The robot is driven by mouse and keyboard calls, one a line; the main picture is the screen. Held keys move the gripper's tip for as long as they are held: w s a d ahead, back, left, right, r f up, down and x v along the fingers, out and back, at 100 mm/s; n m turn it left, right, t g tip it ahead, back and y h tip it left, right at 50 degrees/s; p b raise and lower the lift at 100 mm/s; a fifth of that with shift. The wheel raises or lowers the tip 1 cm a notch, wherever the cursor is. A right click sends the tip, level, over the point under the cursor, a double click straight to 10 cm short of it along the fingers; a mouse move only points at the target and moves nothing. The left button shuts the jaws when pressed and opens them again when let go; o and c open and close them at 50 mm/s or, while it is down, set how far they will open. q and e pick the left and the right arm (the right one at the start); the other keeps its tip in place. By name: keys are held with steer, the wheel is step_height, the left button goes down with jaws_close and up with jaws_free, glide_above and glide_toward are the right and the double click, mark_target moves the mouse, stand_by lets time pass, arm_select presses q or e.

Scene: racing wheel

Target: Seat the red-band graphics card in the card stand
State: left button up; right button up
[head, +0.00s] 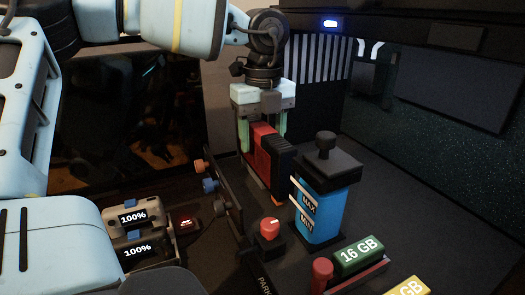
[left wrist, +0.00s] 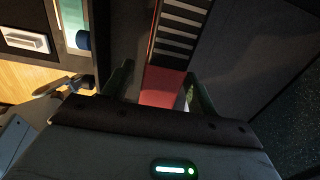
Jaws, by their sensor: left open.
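The red-band graphics card (head: 262,155) stands upright in the middle of the head view, its red face showing beside a dark ribbed part (head: 282,163). In the left wrist view the card's red end (left wrist: 164,84) lies between the fingers, with a black slatted section beyond. My left gripper (head: 262,140) points down over the card. Its green fingers are open, one on each side of the red part, with gaps visible in the wrist view (left wrist: 158,88). I cannot clearly tell the card stand from the dark parts around the card's base. My right gripper is not in view.
A blue bottle (head: 320,208) with a black cap stands close to the right of the card. A red knob (head: 268,231), a green 16 GB block (head: 358,255) and a yellow block (head: 409,287) are in front. A dark panel with knobs (head: 211,186) is at left.

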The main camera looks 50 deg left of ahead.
arm_select(q)
steer(key=shift+f, duration=1.7)
steer(key=shift+f+b, duration=0.2)
steer(key=shift+b, duration=0.1)
jaws_close()
